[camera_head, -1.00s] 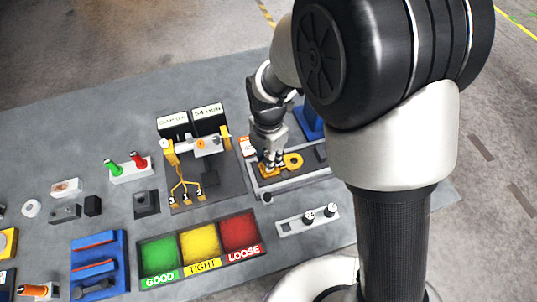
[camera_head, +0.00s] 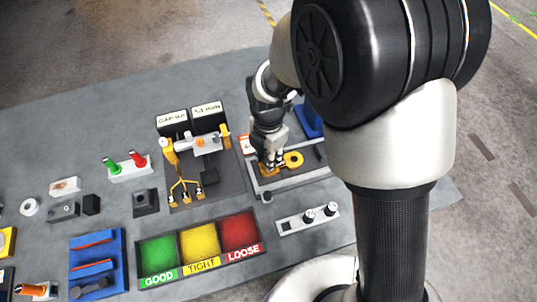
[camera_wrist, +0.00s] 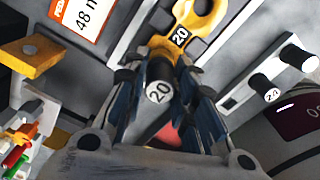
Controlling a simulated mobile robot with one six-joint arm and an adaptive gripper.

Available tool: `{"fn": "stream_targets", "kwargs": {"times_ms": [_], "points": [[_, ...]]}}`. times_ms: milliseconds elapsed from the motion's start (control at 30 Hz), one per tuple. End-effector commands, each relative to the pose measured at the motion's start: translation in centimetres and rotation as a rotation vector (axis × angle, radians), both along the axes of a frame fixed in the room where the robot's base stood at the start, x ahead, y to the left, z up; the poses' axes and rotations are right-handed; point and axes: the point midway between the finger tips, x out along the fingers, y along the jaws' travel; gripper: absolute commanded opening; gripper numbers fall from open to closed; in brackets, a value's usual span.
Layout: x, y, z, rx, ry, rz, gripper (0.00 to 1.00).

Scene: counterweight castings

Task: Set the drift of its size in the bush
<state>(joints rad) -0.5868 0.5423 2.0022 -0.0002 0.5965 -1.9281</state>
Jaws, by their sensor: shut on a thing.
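My gripper (camera_wrist: 158,76) is shut on a dark drift (camera_wrist: 160,94) whose pale end face, marked 20, points at the wrist camera. The drift stands over the near part of a yellow casting (camera_wrist: 203,20), which bears a 20 label and has an open ring at its far end. The bush is hidden under the drift and fingers; I cannot tell how deep the drift sits. In the head view my gripper (camera_head: 269,164) is down at the casting (camera_head: 293,160), at the left of its grey fixture.
A pale rack (camera_head: 308,218) with two dark drifts stands in front of the fixture; one reads 24 in the wrist view. A gauge stand (camera_head: 207,180) with two displays is to the left. Green, yellow and red trays (camera_head: 200,243) lie in front.

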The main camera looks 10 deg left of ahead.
Motion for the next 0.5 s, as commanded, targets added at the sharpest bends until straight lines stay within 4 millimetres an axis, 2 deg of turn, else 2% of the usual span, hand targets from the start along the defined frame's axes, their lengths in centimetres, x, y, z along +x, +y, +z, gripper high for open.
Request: {"fn": "stream_targets", "kwargs": {"times_ms": [500], "points": [[0.01, 0.01, -0.82, 0.0, 0.0, 0.0, 0.01]]}}
